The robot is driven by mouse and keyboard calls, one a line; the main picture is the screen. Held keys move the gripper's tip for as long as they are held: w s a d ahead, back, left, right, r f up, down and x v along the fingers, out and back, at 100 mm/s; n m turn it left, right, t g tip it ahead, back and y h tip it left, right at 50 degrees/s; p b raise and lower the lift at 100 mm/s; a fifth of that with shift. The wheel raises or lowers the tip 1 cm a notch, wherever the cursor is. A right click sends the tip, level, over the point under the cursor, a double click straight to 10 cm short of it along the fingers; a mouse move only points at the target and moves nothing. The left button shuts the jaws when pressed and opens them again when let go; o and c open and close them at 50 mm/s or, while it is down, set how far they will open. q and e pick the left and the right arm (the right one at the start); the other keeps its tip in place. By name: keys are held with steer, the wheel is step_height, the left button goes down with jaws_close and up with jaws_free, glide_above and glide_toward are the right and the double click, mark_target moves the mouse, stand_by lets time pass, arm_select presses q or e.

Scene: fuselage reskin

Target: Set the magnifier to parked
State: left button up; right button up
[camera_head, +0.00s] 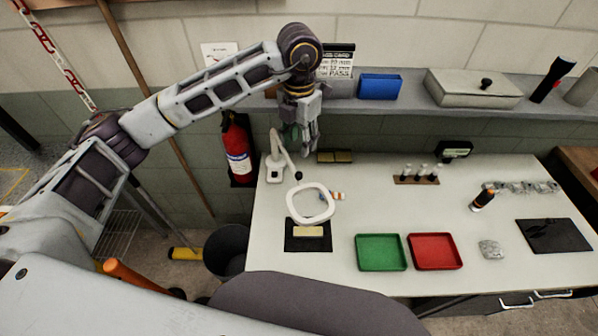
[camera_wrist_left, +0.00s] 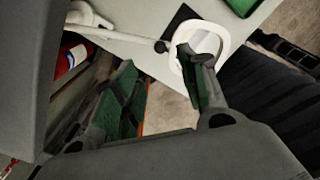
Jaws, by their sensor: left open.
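The magnifier is a white ring lens (camera_head: 311,203) on a jointed white arm that rises from a base (camera_head: 274,170) at the back left of the bench. Its ring hangs over a black mat with a tan block. My left gripper (camera_head: 302,146) points down beside the magnifier's arm near the bench's back edge and partly overlaps it. The jaws are open with nothing between them. In the left wrist view, the ring (camera_wrist_left: 221,40) shows beyond one finger and the magnifier's arm (camera_wrist_left: 88,17) at upper left; my left gripper (camera_wrist_left: 155,62) fills the middle. My right gripper is not seen.
A green tray (camera_head: 381,267) and a red tray (camera_head: 436,266) lie right of the black mat (camera_head: 294,240). A fire extinguisher (camera_head: 237,150) stands left of the bench. A shelf (camera_head: 415,101) with a blue bin (camera_head: 380,86) runs above. The bench middle is mostly clear.

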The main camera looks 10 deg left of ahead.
mark_target(299, 173)
arm_select(q)
step_height(299, 173, down, 13)
steer(key=p, duration=0.3)
steer(key=shift+r, duration=0.1)
stand_by(0.4)
steer(key=shift+c, duration=0.4)
jaws_close()
